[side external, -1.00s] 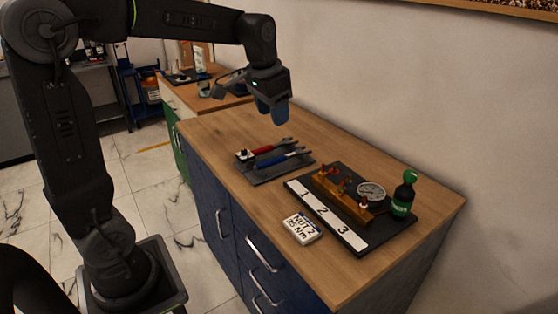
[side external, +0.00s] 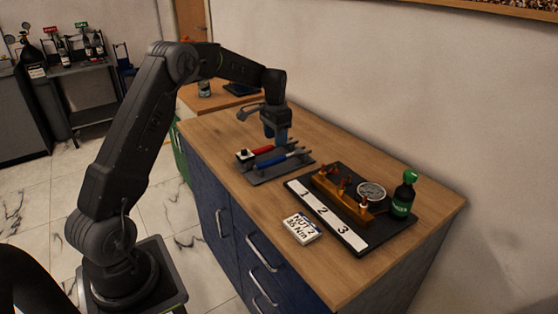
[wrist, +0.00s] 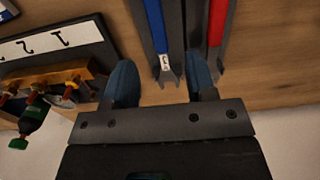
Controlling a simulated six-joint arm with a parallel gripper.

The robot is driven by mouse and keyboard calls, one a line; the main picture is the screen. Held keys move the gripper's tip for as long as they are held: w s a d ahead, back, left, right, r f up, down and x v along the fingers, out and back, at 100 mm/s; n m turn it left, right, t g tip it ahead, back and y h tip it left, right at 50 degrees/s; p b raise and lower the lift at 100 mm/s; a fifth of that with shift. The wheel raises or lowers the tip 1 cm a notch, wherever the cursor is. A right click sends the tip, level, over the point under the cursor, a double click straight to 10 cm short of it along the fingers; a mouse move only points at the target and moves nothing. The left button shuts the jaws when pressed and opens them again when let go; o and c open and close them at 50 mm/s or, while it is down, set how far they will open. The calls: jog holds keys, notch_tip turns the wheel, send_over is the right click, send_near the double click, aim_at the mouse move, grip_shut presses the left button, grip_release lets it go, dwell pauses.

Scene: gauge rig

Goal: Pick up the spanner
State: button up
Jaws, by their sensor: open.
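Two long tools lie side by side on a dark tray (side external: 262,180). One is a blue-handled spanner (side external: 285,160) with a forked grey end. The other has a red handle (side external: 262,150); I cannot tell which is meant. In the wrist view the blue spanner (wrist: 156,28) points its forked end between my fingers, and the red-handled tool (wrist: 216,25) lies to the right of it. My gripper (side external: 276,138) is open, pointing down above the tools' far ends. In the wrist view my gripper (wrist: 163,82) holds nothing; its right finger lies between the two tools' ends.
A dark board (side external: 366,243) with a numbered white strip, a wooden block (side external: 342,199), a gauge (side external: 371,192) and a green bottle (side external: 403,195) stands to the right. A label box (side external: 301,228) sits near the front edge. The wall is close behind.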

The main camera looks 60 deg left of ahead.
aim_at(277, 158)
notch_tip(277, 158, down, 7)
jog(key=shift+w+d+f, duration=0.15)
jog(key=shift+f, duration=0.05)
dwell(0.3)
grip_shut()
dwell(0.4)
jog(key=shift+r, duration=0.1)
